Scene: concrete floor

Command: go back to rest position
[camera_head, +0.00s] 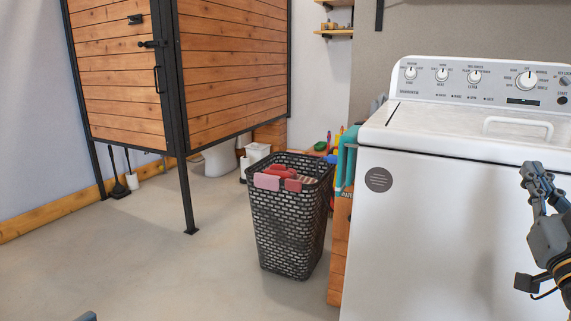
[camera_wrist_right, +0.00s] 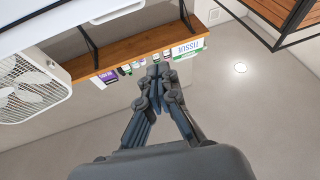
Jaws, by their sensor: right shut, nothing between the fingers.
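My right gripper (camera_head: 531,172) is at the right edge of the head view, in front of the white washing machine (camera_head: 430,230). Its fingers point up and are shut with nothing between them. In the right wrist view the same gripper (camera_wrist_right: 158,72) points toward a wooden shelf, and its fingertips meet. My left gripper does not show; only a small blue-grey part appears at the bottom left edge of the head view.
A black laundry basket (camera_head: 285,230) with red and pink cloth stands left of the washer. A wooden cabinet (camera_head: 230,70) on black legs stands at the back left. The floor (camera_head: 130,260) at left is clear. A shelf (camera_wrist_right: 150,45) and a white fan (camera_wrist_right: 30,85) show in the wrist view.

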